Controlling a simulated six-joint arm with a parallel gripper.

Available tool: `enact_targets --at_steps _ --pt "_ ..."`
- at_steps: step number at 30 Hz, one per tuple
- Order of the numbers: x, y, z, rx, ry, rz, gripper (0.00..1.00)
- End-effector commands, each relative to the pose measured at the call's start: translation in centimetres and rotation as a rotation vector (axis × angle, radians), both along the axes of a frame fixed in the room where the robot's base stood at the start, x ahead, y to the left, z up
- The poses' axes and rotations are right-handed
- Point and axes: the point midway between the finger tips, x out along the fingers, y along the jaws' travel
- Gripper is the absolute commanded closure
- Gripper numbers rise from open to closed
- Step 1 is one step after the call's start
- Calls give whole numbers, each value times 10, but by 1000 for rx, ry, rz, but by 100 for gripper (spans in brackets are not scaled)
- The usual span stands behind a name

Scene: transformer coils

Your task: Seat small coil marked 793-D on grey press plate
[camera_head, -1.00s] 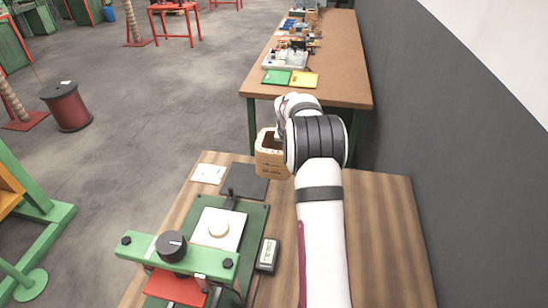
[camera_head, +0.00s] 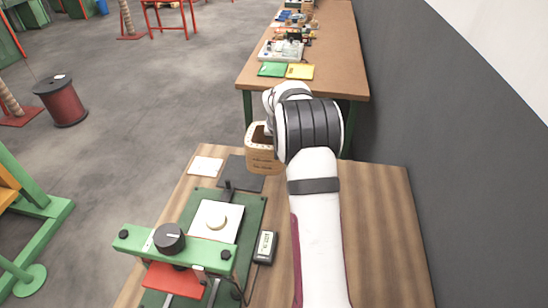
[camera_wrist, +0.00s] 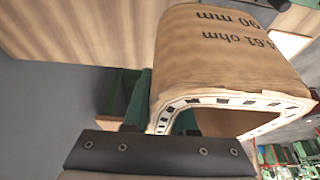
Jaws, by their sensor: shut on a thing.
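A tan rectangular coil (camera_head: 262,160) with printed text hangs at my gripper over the far edge of the near table. The marking 793-D is not readable. My gripper (camera_wrist: 155,105) is shut on the coil's wall, with green fingers partly hidden behind it. In the head view my arm hides the gripper.
The green press beam (camera_head: 140,243) with a black knob (camera_head: 169,237) stands over a red block (camera_head: 172,280). A meter (camera_head: 265,247) stands right of the press base. A grey wall (camera_head: 440,170) bounds the right.

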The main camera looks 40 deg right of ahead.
Motion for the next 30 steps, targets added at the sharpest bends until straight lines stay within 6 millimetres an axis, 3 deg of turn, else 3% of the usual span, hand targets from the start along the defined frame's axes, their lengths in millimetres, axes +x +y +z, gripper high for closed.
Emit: enact_targets --at_steps 5,9,13,18,30 --pt "-1 77 3 -6 2 56 100" --pt "-15 142 3 -6 0 107 100" --pt "-31 183 2 -2 -5 144 100" --pt "-40 200 -2 2 -6 158 100" --pt "-40 199 -45 1 -6 158 100"
